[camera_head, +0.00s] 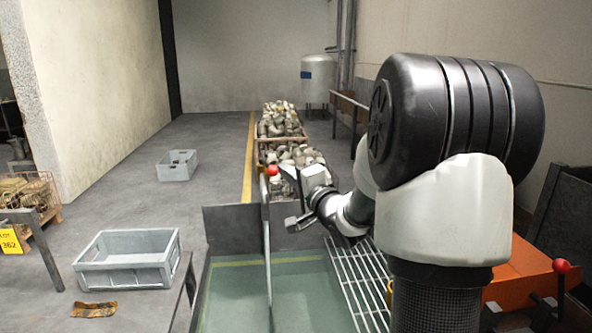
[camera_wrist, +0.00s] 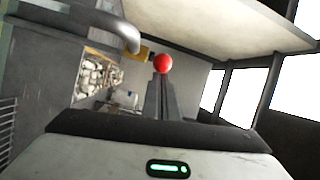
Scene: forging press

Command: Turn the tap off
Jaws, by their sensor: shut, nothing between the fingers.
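In the wrist view the red knob (camera_wrist: 163,63) is at the tips of my fingers, and a curved grey spout (camera_wrist: 115,24) is at the upper left. My gripper (camera_head: 281,169) is shut and empty, just right of the knob. It also shows in the wrist view (camera_wrist: 160,82). I cannot tell whether it touches the knob.
A metal grating (camera_head: 355,280) lies right of the tank. Crates of stones (camera_head: 290,157) stand behind it. Another red knob (camera_head: 561,266) is by an orange part (camera_head: 525,275) at right. The left floor is mostly free.

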